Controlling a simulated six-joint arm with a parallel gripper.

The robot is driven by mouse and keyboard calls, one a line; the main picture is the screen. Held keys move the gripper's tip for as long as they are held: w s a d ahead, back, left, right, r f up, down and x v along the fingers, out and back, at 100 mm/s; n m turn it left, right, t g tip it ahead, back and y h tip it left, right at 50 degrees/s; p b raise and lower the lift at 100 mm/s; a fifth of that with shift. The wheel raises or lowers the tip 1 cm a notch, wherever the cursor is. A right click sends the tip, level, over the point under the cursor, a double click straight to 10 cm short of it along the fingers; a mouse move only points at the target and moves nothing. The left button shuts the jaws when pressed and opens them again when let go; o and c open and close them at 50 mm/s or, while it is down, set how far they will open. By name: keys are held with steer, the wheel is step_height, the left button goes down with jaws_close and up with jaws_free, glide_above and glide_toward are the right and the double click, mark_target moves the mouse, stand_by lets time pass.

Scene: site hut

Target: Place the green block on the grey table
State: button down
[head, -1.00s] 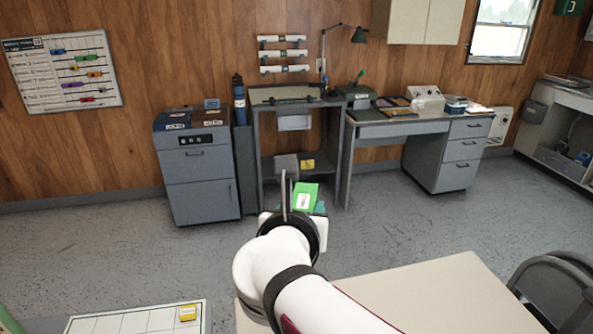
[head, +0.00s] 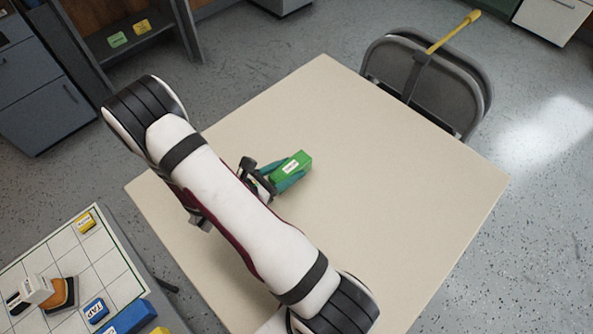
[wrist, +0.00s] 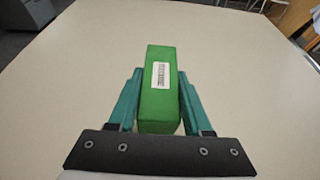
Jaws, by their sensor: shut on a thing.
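The green block (head: 303,160) with a white label is gripped between the teal fingers of my gripper (head: 284,180). In the wrist view the block (wrist: 158,112) sits lengthwise between the two fingers, its far end sticking out past the fingertips. My gripper (wrist: 160,85) is over the middle of a table (head: 400,210) whose top looks pale beige rather than grey. I cannot tell whether the block touches the tabletop. My arm crosses the left part of the table and hides some of it.
The tabletop right of and beyond the block is clear. A grey folding chair (head: 400,60) with a yellow-ended stick stands at the far edge. At lower left a gridded board (head: 118,262) holds a yellow block (head: 85,222), a blue block (head: 95,310) and other pieces.

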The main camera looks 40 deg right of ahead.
steer(key=shift+f, duration=1.35)
steer(key=shift+c, duration=1.6)
jaws_free()
steer(key=shift+a, duration=0.1)
